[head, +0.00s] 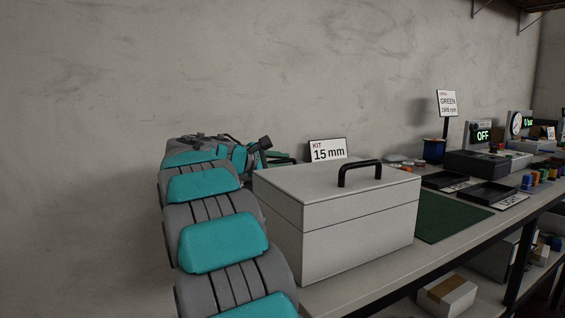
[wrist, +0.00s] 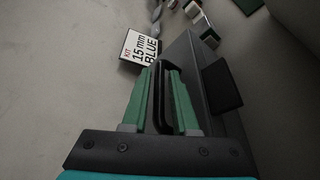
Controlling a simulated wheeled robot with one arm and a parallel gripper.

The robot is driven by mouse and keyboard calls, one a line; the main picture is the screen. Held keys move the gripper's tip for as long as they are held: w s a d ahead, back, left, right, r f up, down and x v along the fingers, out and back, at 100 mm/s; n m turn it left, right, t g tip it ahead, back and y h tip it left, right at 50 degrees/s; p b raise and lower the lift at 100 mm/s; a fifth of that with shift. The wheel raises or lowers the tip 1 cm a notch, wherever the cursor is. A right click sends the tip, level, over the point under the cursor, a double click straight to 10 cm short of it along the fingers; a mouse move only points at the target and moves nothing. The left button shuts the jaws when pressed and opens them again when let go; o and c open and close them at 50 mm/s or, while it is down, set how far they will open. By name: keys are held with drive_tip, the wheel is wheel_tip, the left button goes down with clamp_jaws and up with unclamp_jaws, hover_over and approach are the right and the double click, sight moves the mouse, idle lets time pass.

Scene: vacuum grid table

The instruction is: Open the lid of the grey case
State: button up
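The grey case (head: 360,240) stands closed on the table in the head view. A seam separates its lid (head: 330,184) from the body, and a black handle (head: 360,173) stands on the lid. My gripper (head: 281,160) is at the case's far left, partly hidden behind it and apart from that handle. In the wrist view its green fingers (wrist: 160,95) are spread. A dark loop-like bar (wrist: 157,92) shows between them; whether they touch it, I cannot tell. A dark grey box-like surface (wrist: 205,75) lies beside the fingers; I cannot tell whether it belongs to the case.
A sign reading 15 mm (head: 327,150) stands behind the case and in the wrist view (wrist: 141,48). A green mat (head: 450,216) and black trays (head: 487,193) lie to the right. The wall is close behind. The table's front edge runs below the case.

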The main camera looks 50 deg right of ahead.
clamp_jaws()
idle(1.4)
